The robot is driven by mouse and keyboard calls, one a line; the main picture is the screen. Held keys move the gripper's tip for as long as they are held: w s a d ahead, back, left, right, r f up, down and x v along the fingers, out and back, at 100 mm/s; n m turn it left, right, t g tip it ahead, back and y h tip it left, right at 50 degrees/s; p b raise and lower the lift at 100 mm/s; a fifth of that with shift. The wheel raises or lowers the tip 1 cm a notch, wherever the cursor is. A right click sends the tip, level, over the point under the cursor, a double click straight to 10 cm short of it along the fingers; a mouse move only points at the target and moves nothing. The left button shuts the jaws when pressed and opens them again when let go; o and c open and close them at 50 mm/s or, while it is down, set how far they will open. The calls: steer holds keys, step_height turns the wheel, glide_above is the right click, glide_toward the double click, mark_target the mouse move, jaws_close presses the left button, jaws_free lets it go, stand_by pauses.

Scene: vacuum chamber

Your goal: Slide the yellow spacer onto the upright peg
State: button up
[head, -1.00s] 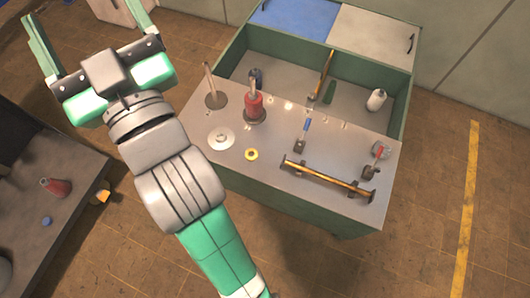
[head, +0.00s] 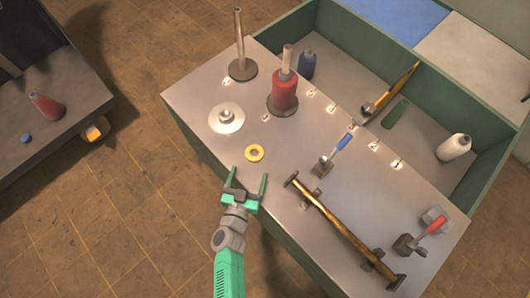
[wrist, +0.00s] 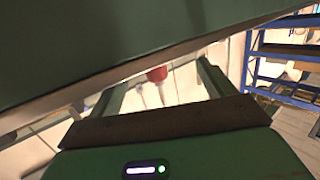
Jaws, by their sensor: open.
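The yellow spacer (head: 254,153), a small ring, lies flat on the grey bench top near its left front edge. A bare upright peg (head: 239,45) stands on a dark round base at the bench's far left corner. A second upright post (head: 287,58) beside it carries a red cylinder (head: 284,92). My gripper (head: 247,180) is open and empty at the bench's front edge, just short of the spacer and apart from it. In the wrist view, the open fingers (wrist: 160,85) show below a slanting green panel; the spacer is not visible there.
A pale disc with a knob (head: 226,117) lies between spacer and peg. A blue-handled clamp (head: 333,157), a yellow bar handle (head: 340,232) and a red-handled clamp (head: 420,237) occupy the right. A green-walled bin (head: 440,90) is behind. A side cart (head: 60,125) stands left.

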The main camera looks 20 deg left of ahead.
mark_target(253, 157)
steer(key=shift+w+a+f+b, duration=0.15)
steer(key=shift+w+b, duration=0.25)
steer(key=shift+w, duration=0.25)
steer(key=shift+w+a+b, duration=0.15)
steer(key=shift+w+b, duration=0.2)
steer(key=shift+w, duration=0.25)
steer(key=w+b, duration=0.2)
steer(key=w, duration=0.1)
steer(key=w+b, duration=0.1)
steer(key=w, duration=0.1)
steer(key=shift+w+a+f, duration=0.15)
steer(key=shift+a+f, duration=0.05)
steer(key=shift+f, duration=0.05)
steer(key=shift+c, duration=0.3)
steer(key=c, duration=1)
